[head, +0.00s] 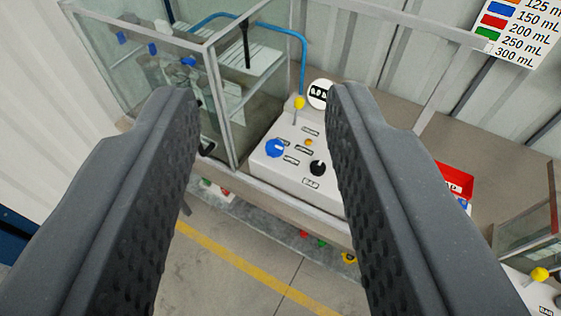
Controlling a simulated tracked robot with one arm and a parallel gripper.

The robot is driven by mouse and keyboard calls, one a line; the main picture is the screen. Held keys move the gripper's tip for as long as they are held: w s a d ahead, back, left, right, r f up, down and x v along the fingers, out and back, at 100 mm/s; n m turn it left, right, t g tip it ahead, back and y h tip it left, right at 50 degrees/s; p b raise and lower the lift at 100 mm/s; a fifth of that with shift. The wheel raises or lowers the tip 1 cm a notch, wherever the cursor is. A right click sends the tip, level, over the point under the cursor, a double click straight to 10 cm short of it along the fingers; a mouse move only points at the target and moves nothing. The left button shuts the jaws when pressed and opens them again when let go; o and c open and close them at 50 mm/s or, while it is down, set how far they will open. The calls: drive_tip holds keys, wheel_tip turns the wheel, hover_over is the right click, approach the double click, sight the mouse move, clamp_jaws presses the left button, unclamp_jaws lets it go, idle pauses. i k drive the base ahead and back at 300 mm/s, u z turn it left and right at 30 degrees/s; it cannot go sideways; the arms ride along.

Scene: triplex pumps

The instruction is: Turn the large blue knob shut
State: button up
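The large blue knob (275,148) is on the top face of a white control box (285,180), left of a black knob (318,168). A yellow-tipped lever (299,103) stands up behind it. My gripper (256,105) is open and empty, with its two dark ridged fingers reaching in from the bottom left and bottom right. The blue knob shows in the gap between the fingers, farther away and not touched. I cannot read which way the knob is turned.
A glass-walled tank (225,80) stands left of the box, with a blue pipe (303,50) behind. A red box (454,180) and another yellow-tipped lever (540,274) are at right. A colour-coded chart (515,30) hangs top right. The floor (240,270) below is mostly clear.

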sight(275, 147)
drive_tip(key=z, duration=0.45)
drive_tip(key=i, duration=1)
drive_tip(key=u, duration=0.1)
